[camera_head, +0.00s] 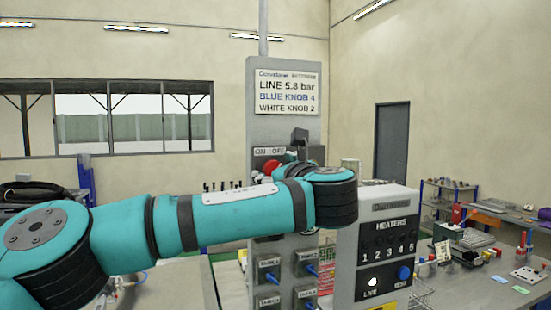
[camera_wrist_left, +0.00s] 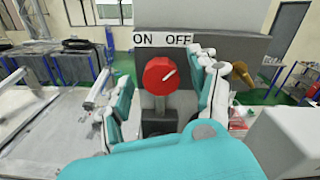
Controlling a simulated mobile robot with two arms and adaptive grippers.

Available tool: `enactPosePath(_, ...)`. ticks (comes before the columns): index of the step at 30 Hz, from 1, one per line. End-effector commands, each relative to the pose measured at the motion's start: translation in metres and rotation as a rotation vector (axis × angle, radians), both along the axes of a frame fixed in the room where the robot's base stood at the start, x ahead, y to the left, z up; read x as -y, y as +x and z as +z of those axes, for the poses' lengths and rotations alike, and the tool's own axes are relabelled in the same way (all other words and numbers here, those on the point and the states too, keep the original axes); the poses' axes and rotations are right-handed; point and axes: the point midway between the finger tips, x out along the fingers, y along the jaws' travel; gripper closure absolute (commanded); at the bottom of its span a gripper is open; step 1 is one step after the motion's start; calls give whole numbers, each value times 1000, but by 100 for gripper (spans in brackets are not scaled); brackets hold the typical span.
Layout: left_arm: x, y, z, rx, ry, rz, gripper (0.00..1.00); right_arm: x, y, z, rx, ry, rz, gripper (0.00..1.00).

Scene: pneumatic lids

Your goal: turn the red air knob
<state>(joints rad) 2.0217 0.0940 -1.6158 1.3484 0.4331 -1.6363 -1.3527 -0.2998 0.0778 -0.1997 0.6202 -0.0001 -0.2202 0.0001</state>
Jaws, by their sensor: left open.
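In the head view the knob (camera_head: 271,166) shows partly above my left arm, on the grey panel (camera_head: 257,110). My left gripper (camera_wrist_left: 165,92) is open, with one teal finger on each side of the knob. Gaps show between the fingers and the knob in the wrist view. In the head view my arm hides most of the gripper and the panel's middle. My right gripper is not in view.
A sign (camera_head: 287,92) on the panel reads LINE 5.8 bar, BLUE KNOB 4, WHITE KNOB 2. A heater box (camera_head: 374,255) with several numbered knobs stands close at the right. Small labelled boxes (camera_head: 268,270) sit below my arm. A cluttered workbench (camera_head: 490,270) is farther right.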

Motion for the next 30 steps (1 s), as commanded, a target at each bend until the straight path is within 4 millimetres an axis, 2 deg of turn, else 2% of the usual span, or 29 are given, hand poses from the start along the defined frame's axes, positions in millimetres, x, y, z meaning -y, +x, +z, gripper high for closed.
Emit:
enactPosePath(11, -3, 7, -1, 1, -1, -1, 38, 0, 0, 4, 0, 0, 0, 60)
enactPosePath(24, -2, 6, -1, 0, 0, -1, 94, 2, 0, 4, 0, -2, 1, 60)
enactPosePath(30, -2, 6, -2, 4, -13, 0, 94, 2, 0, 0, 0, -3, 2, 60)
